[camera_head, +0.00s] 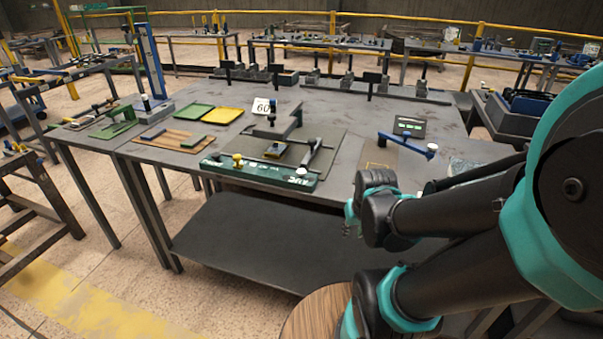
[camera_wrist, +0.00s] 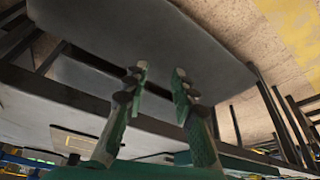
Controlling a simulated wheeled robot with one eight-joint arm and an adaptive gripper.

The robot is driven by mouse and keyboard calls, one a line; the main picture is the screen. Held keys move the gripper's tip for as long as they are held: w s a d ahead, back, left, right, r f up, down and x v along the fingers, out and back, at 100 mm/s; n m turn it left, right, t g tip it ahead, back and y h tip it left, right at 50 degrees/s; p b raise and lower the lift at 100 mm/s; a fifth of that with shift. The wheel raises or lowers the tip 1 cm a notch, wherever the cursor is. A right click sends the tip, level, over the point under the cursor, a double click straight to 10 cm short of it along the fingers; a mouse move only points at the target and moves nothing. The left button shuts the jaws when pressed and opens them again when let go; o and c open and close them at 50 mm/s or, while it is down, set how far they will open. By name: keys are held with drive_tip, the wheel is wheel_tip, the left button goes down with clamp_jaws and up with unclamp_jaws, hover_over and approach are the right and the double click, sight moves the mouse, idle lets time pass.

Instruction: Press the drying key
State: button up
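A small dark panel (camera_head: 409,125) with green lit marks lies on the right part of the grey workbench (camera_head: 335,118). A long green unit (camera_head: 262,173) with white letters and a white knob lies along the bench's front edge. I cannot tell which key is the drying key; no key label is readable. My gripper (camera_head: 352,219) is at the bench's front edge, below and left of the dark panel, partly hidden by my arm. In the wrist view my gripper (camera_wrist: 159,72) has its two fingers apart, with nothing between them.
A blue-handled tool (camera_head: 408,142) lies just in front of the dark panel. Green (camera_head: 194,112) and yellow (camera_head: 222,116) trays, a "60" sign (camera_head: 261,106) and a wooden board (camera_head: 171,136) stand further left. A lower shelf (camera_head: 260,240) runs under the bench.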

clamp_jaws()
idle(1.1)
